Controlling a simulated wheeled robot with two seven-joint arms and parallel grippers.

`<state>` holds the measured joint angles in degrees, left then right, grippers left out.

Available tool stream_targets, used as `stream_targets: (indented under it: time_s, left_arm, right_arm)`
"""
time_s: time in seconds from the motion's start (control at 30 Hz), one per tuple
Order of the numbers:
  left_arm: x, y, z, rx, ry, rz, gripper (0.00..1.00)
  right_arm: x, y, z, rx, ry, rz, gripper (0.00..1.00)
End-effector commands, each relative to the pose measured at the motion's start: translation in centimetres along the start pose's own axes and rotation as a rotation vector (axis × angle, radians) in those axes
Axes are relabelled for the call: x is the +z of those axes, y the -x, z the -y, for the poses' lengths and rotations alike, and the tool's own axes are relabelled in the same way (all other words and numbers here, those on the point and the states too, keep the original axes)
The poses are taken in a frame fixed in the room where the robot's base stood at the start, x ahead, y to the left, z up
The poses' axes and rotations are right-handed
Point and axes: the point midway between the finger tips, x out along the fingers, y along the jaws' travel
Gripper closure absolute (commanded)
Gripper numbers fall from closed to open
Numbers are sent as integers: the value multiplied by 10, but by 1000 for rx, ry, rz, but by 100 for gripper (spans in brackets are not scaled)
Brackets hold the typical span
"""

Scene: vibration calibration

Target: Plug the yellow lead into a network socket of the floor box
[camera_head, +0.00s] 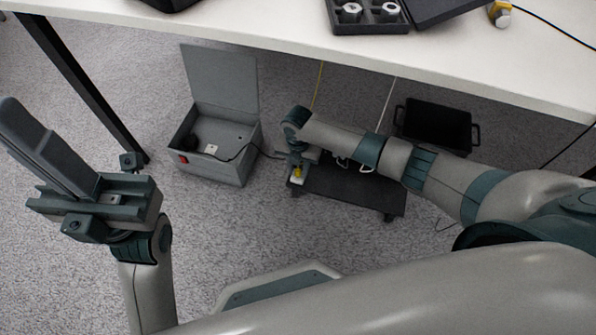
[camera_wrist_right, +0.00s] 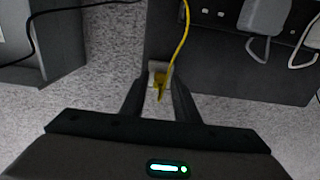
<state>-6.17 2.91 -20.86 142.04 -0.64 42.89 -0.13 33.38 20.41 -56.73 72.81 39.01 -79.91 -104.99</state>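The yellow lead (camera_head: 318,86) hangs from the table edge and runs down behind my right arm; it also shows in the right wrist view (camera_wrist_right: 184,40). Its yellow plug (camera_wrist_right: 160,79), with a pale end piece, sits between the fingertips of my right gripper (camera_wrist_right: 160,84), which look closed on it. In the head view my right gripper (camera_head: 297,170) is beside the left end of a low dark box (camera_head: 350,188), apparently the floor box. Small sockets show on it in the wrist view (camera_wrist_right: 212,14). My left gripper (camera_head: 65,165) is raised at the left, away from the lead; its finger gap is unclear.
A grey case (camera_head: 215,172) with its lid raised stands left of the dark box. Grey plugs (camera_wrist_right: 264,16) and pale cables occupy the dark box's right side. A black tray (camera_head: 436,126) lies behind. The white table (camera_head: 250,25) overhangs the area; its black leg (camera_head: 80,85) is at left.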

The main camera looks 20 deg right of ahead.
Motion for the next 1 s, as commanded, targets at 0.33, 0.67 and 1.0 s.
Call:
stream_targets:
  time_s: [0.33,0.67,1.0]
  left_arm:
    - [0,0,0,1,-1,1,100]
    - [0,-2,0,2,-1,1,100]
    - [0,-8,0,2,-1,2,100]
  right_arm:
    - [0,0,0,0,0,0,100]
    - [0,2,0,0,0,0,100]
    - [0,5,0,0,0,0,100]
